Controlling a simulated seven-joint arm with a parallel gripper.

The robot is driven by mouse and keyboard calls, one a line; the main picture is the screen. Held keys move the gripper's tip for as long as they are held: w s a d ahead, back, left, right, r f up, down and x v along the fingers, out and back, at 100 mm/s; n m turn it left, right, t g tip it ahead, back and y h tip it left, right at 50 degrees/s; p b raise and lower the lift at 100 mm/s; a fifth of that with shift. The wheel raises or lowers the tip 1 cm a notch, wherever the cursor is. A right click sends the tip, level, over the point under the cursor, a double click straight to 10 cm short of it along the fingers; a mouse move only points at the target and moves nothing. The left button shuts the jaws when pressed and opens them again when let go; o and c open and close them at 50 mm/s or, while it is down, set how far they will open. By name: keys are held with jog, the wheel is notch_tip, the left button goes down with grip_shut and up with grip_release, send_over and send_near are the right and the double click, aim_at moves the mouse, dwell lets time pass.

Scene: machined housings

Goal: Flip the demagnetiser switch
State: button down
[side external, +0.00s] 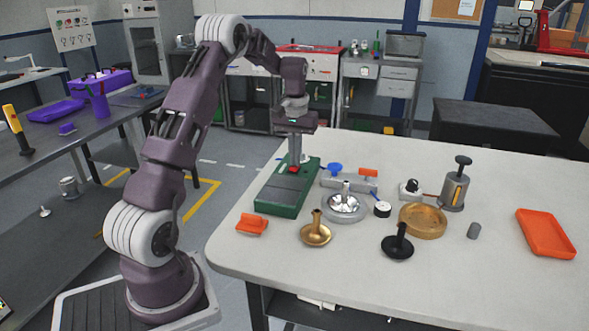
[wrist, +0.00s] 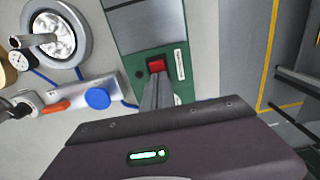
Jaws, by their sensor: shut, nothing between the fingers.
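The demagnetiser (side external: 285,190) is a green box with a dark grey top plate, lying on the pale table near its left edge. Its red switch (wrist: 156,65) sits on the green end of the box in the wrist view, beside a white label (wrist: 180,63). My gripper (wrist: 155,82) is shut and empty, with its fingertips right at the red switch. I cannot tell whether they touch it. In the side view my gripper (side external: 294,163) points straight down over the far end of the box, and a bit of red shows at its tips.
A grey bar with a blue knob (side external: 335,169) and an orange handle (side external: 368,173) lies just right of the box. A silver dish (side external: 344,208), brass funnel-like part (side external: 315,233) and orange block (side external: 251,224) stand nearby. An orange tray (side external: 545,233) is far right.

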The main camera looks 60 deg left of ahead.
notch_tip(320, 180, up, 7)
dwell(0.6)
jog(key=s+d+r+m+t, duration=0.1)
jog(key=s+d+r+m, duration=0.2)
jog(key=d, duration=0.4)
jog(key=s+d+r+t, duration=0.1)
jog(key=s+d+r, duration=0.2)
jog(key=d+r, duration=0.3)
jog(key=s+d+r+m+t, duration=0.1)
jog(key=s+d+r+m, duration=0.15)
jog(key=d, duration=0.55)
jog(key=s+d+f+m+t, duration=0.1)
jog(key=s+d+f, duration=0.1)
jog(key=s+d, duration=0.3)
jog(key=s+d+f+m+t, duration=0.1)
jog(key=s+d, duration=0.4)
jog(key=s, duration=0.5)
jog(key=shift+s+d+f+m+t, duration=0.15)
jog(key=shift+s+f+m+t, duration=0.2)
jog(key=shift+f+m, duration=0.45)
